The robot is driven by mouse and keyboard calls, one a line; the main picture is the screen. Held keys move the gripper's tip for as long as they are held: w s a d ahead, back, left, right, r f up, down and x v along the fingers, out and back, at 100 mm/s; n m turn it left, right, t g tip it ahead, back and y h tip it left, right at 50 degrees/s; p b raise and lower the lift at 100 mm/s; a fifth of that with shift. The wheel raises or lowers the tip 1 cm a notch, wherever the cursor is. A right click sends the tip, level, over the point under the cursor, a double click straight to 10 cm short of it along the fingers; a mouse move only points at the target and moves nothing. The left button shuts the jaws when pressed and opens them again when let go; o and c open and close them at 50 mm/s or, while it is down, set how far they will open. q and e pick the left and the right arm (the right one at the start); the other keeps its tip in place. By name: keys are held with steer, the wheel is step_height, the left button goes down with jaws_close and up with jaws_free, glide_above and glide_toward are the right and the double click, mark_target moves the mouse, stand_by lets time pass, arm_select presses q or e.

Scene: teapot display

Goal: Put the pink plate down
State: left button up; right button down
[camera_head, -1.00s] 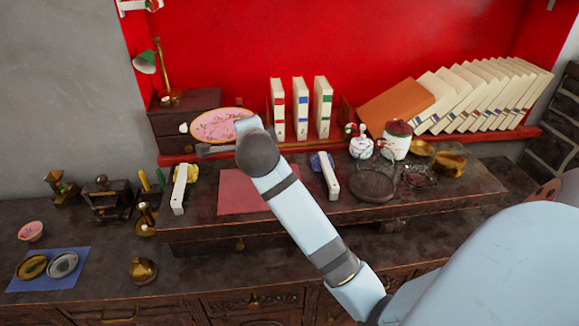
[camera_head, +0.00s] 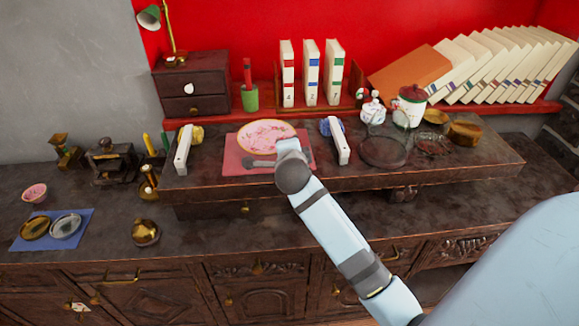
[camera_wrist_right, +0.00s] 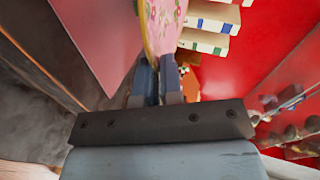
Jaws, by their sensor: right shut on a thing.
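The pink plate (camera_head: 265,134) has a floral face and a gold rim. It is over the pink mat (camera_head: 234,160) on the raised dark shelf; I cannot tell whether it touches the mat. My right gripper (camera_head: 262,160) is shut on the plate's near edge. In the right wrist view the plate (camera_wrist_right: 160,22) is seen nearly edge-on between the fingers (camera_wrist_right: 157,75), with the pink mat (camera_wrist_right: 105,35) to its left. My left gripper is not in view.
White blocks (camera_head: 183,148) and (camera_head: 339,142) stand on either side of the mat. A green pencil cup (camera_head: 249,98) and upright books (camera_head: 310,75) are behind. A white teapot (camera_head: 373,112), a jar (camera_head: 409,106) and a dark round dish (camera_head: 383,152) are to the right.

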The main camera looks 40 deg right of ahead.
steer(key=shift+f, duration=0.3)
step_height(320, 180, down, 4)
steer(key=shift+f+b, duration=0.1)
steer(key=shift+b, duration=0.45)
steer(key=shift+f, duration=0.1)
steer(key=c, duration=1.6)
jaws_free()
steer(key=shift+f, duration=0.1)
steer(key=shift+o, duration=0.2)
